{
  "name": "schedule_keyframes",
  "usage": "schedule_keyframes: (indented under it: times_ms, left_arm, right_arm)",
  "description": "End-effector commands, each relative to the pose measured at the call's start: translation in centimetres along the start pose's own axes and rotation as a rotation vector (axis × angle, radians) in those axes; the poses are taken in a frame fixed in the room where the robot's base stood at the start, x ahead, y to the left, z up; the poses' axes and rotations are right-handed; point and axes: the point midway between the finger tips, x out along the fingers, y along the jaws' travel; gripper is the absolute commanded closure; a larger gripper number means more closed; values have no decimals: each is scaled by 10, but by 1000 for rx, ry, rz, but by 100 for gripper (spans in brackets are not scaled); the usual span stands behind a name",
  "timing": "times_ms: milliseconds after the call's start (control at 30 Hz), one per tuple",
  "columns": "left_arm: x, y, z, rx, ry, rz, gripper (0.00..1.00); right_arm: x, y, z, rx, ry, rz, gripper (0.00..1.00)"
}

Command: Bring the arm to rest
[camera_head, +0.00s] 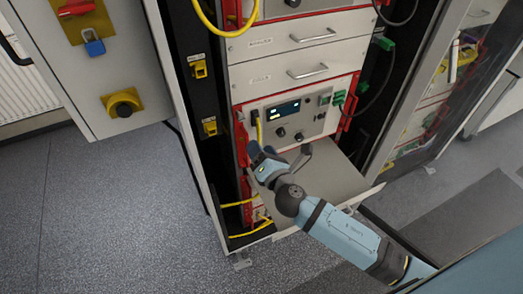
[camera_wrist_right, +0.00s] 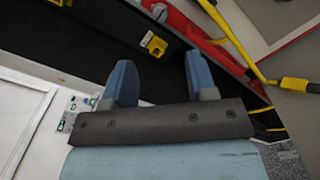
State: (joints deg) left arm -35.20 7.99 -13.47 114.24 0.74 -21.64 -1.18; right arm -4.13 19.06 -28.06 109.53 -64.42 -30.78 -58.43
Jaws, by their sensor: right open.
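My right arm comes in from the lower right in the head view, and its gripper (camera_head: 261,158) is in front of the open cabinet, close to the instrument panel (camera_head: 290,115) with the small lit screen. In the right wrist view the two blue fingers of the right gripper (camera_wrist_right: 158,85) stand apart with nothing between them. A yellow cable (camera_wrist_right: 228,35) with a thick yellow connector runs past to the right of the fingers, apart from them. In the head view a yellow cable (camera_head: 258,127) hangs at the panel just above the gripper. My left gripper is not in view.
A grey shelf (camera_head: 325,175) juts out below the panel, under my right forearm. Red rack rails (camera_head: 241,138) and yellow latches (camera_head: 209,127) line the left side. A grey door (camera_head: 95,70) with a red switch and blue padlock stands open at left. Floor (camera_head: 110,210) is clear at lower left.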

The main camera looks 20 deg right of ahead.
Motion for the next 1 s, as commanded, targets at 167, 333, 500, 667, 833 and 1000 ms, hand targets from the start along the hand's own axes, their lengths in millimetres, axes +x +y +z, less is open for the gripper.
schedule_keyframes:
  times_ms: [167, 333, 500, 667, 833, 1000]
  left_arm:
    - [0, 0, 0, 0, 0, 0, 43]
    - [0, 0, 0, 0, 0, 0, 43]
    - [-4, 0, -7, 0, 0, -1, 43]
    - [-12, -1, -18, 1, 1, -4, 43]
    - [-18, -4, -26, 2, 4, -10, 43]
    - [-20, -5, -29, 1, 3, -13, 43]
  right_arm:
    - [0, 0, 0, 0, 0, 0, 48]
    - [-1, -1, -1, 11, 4, -3, 48]
    - [-28, -21, -23, 319, 91, -101, 48]
    - [-92, -53, -62, 994, 183, -338, 48]
    - [-163, -74, -90, 1693, 139, -601, 48]
    - [-205, -82, -99, 2113, 36, -752, 48]
